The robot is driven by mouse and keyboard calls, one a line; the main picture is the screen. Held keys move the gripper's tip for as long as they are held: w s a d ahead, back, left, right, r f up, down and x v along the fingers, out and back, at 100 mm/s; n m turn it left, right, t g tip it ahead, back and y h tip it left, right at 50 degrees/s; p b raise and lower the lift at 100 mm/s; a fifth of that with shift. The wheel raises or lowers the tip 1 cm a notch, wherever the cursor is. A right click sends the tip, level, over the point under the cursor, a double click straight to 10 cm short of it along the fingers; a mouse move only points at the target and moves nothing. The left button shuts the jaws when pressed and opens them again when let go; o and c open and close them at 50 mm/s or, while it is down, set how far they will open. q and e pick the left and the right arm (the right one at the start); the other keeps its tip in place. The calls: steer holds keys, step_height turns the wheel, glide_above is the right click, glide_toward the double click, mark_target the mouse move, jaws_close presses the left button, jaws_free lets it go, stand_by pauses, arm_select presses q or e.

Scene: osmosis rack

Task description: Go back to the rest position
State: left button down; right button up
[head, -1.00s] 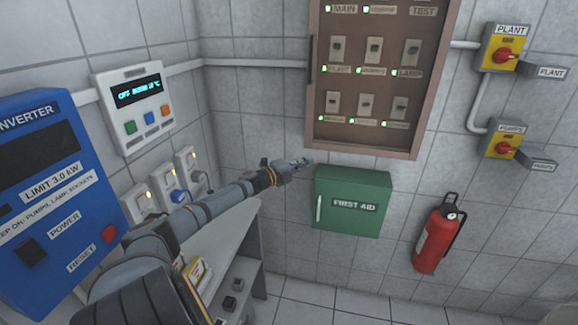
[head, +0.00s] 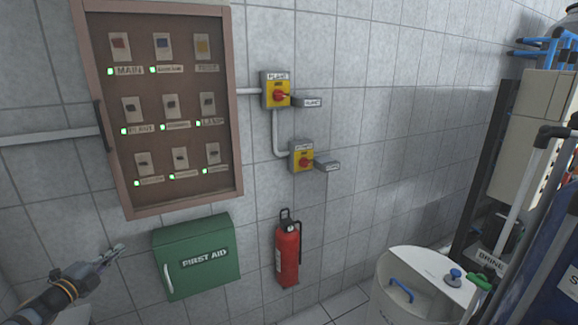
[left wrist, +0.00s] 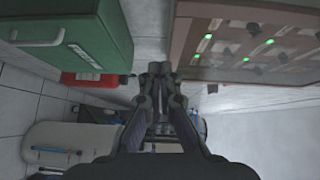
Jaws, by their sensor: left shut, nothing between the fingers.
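My left gripper (head: 112,254) is at the lower left of the head view, left of the green first aid box (head: 196,262) and below the brown switch panel (head: 112,190). It is shut and empty. In the left wrist view, the gripper (left wrist: 155,72) points forward with its fingers together. There the first aid box (left wrist: 105,25) is at the upper left and the switch panel (left wrist: 215,60) at the upper right. My right gripper is not in view.
Yellow isolators (head: 276,90) and (head: 302,157) with red knobs are on the tiled wall. A red fire extinguisher (head: 287,255) hangs below. A white brine tank (head: 415,300) stands at the lower right beside pipework. The wall between is bare.

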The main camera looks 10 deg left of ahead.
arm_select(q)
steer(key=s+d+f+n+g+y, duration=0.1)
steer(key=s+d+f+n+g, duration=0.25)
steer(key=d+f, duration=0.6)
steer(key=s+d+f+n+g+y, duration=0.1)
steer(key=s+d+f+n+g, duration=0.3)
steer(key=d+f, duration=0.55)
steer(key=s+d+r+n+g, duration=0.3)
steer(key=s+d+n+g, duration=0.5)
steer(key=s+d, duration=0.9)
steer(key=s+a+f+n, duration=0.1)
steer(key=a+f, duration=0.1)
steer(key=f, duration=1)
steer(key=s+a+f+n, duration=0.1)
steer(key=s+f, duration=0.1)
steer(key=f, duration=1)
steer(key=s+a+f, duration=0.2)
steer(key=s+f, duration=1.6)
steer(key=s, duration=0.1)
steer(key=shift+s+f+g, duration=0.2)
steer(key=shift+f+g, duration=0.15)
steer(key=shift+g, duration=0.1)
steer(key=shift+d, duration=0.1)
